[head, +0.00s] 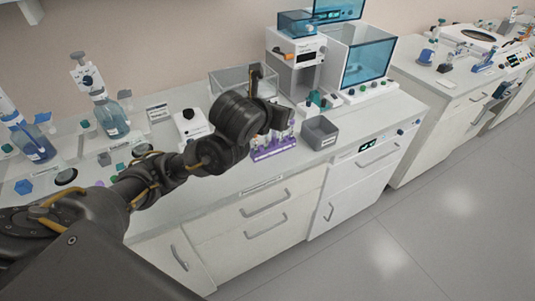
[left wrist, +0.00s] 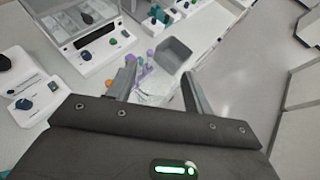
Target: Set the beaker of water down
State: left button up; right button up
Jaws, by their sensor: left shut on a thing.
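The left gripper (head: 274,116) is over the front part of the bench, above the purple tube rack (head: 272,149). In the left wrist view the two fingers of the left gripper (left wrist: 160,90) stand apart, with a clear, glassy thing between them. It appears to be the beaker (left wrist: 154,92), held by the fingers. Its outline is faint, and I cannot tell the water level or whether its base touches anything. In the head view the beaker is not clearly seen, as the gripper and wrist cover that spot. The right gripper is not in view.
A grey open bin (head: 320,132) stands just right of the rack, and shows in the left wrist view (left wrist: 173,55). A white device with a dark knob (head: 190,124) is to the left. Blue bottles (head: 112,118) stand further left. The bench's front edge is close.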

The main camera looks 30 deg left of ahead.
pick_arm(q)
jog(key=shift+s+a+f+m+h+p, duration=0.7)
jog(key=shift+s+a+f+p, duration=0.55)
jog(key=shift+s+p, duration=2.05)
jog(key=shift+s+a+f+m+h+p, duration=0.75)
jog(key=shift+s+f+p, duration=0.7)
jog(key=shift+s+p, duration=1.85)
jog(key=w+a+f+b, duration=0.2)
jog(key=w+f+b, duration=0.1)
jog(key=f, duration=0.1)
jog(key=w+a+f+b, duration=0.3)
jog(key=f+b, duration=0.1)
jog(key=w+a+f+b, duration=0.3)
jog(key=w+f+b, duration=0.1)
jog(key=f, duration=0.1)
jog(key=shift+a, duration=0.25)
